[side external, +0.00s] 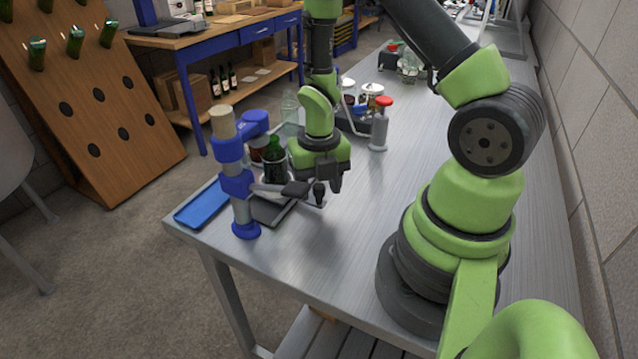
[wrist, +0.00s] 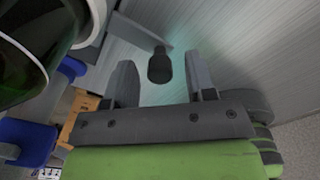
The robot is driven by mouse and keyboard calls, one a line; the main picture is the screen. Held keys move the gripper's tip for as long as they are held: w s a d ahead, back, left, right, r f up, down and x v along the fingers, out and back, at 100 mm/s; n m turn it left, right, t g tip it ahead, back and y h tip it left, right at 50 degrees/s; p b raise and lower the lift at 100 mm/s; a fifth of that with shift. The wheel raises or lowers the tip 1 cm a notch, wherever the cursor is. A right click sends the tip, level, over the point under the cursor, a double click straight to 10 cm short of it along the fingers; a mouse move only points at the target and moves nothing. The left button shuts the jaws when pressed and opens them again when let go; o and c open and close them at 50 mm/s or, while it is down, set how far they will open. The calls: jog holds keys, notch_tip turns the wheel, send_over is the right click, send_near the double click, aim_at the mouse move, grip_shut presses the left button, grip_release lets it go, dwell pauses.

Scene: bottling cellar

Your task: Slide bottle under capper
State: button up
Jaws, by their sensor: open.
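A dark green bottle (side external: 273,158) stands upright beside the blue column of the capper (side external: 236,180). The bottle also shows large and cropped at the upper left of the wrist view (wrist: 22,62). The capper's grey lever ends in a black knob (side external: 319,190). My gripper (side external: 323,183) is open and points down close to that knob, to the right of the bottle. In the wrist view my gripper (wrist: 162,78) has the knob (wrist: 160,66) showing between its parted fingers; I cannot tell if they touch it. The bottle's base is partly hidden by the capper.
A blue tray (side external: 203,204) lies at the table's left corner. A grey bottle-like canister with a red top (side external: 379,125) stands behind my gripper, with jars (side external: 372,92) beyond it. The metal tabletop (side external: 340,235) is clear in front and to the right.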

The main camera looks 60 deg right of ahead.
grip_shut()
jog(key=shift+a, duration=2.1)
grip_release()
notch_tip(320, 180, up, 10)
